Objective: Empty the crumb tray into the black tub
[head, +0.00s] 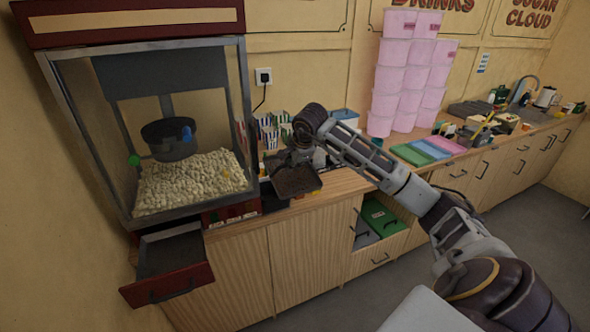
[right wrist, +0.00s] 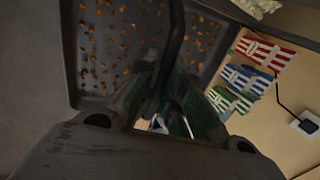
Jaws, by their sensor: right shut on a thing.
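The crumb tray (head: 313,187) is a dark, shallow tray with brown crumbs scattered over its floor. It is just above the counter's front edge, right of the popcorn machine. My right gripper (head: 297,160) is shut on it at the back edge. In the right wrist view the crumb tray (right wrist: 66,50) fills the upper left, with crumbs in it, and my right gripper (right wrist: 165,98) is on its dark handle. A dark shape (head: 272,203) left of the tray, partly hidden, may be the black tub; I cannot tell. My left gripper is out of view.
The popcorn machine (head: 243,110) stands at left, its red-fronted drawer (head: 168,284) pulled out below. Striped boxes (head: 268,134) stand behind my gripper. Stacked pink tubs (head: 388,100) and coloured sheets (head: 430,149) lie along the counter to the right. A cupboard below holds a green-lidded bin (head: 379,215).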

